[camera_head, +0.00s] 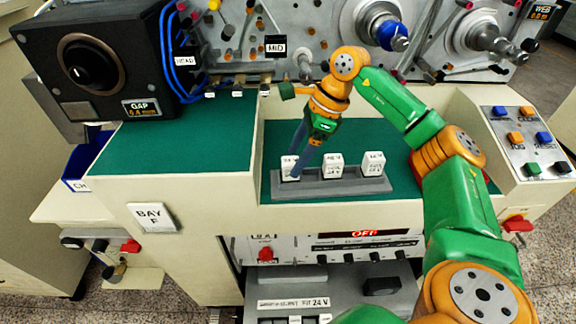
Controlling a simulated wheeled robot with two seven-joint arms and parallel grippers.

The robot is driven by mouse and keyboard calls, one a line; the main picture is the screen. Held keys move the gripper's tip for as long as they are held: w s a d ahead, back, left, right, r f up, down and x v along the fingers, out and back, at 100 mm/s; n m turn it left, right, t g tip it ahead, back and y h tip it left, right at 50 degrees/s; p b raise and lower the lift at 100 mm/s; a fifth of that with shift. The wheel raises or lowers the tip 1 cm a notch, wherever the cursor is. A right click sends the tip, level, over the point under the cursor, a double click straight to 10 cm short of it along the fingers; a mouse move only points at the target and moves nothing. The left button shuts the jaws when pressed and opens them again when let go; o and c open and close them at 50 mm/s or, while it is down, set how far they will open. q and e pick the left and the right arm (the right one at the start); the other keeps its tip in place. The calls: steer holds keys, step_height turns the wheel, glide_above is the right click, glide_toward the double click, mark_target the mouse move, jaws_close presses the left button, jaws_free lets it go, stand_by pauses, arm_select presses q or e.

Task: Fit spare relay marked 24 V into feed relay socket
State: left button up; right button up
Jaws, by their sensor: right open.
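Three white relays stand upright in a grey holder (335,189) on the green surface: a left one (286,163), a middle one (333,160) and a right one (374,160). Their print is too small to read surely. My right gripper (297,168) is open, its fingers pointing down at the left relay and partly covering it. I cannot tell whether they touch it. Below, an open grey bay (345,284) carries a label reading 24 V (293,303) and a dark block (382,286). I cannot make out which part is the feed relay socket. My left gripper is not in view.
A black dial box marked GAP (92,55) stands at the left, with blue cables beside it. Rollers and spindles (387,32) line the back panel. A button panel (527,140) is at the right. The green surface (180,145) left of the recess is clear.

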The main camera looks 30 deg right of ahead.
mark_target(292, 160)
steer(key=x, duration=0.3)
steer(key=shift+w, duration=0.1)
steer(key=shift+w+f, duration=0.1)
steer(key=shift+w, duration=0.1)
steer(key=shift+s, duration=0.2)
steer(key=c, duration=0.9)
jaws_close()
steer(key=shift+w, duration=0.1)
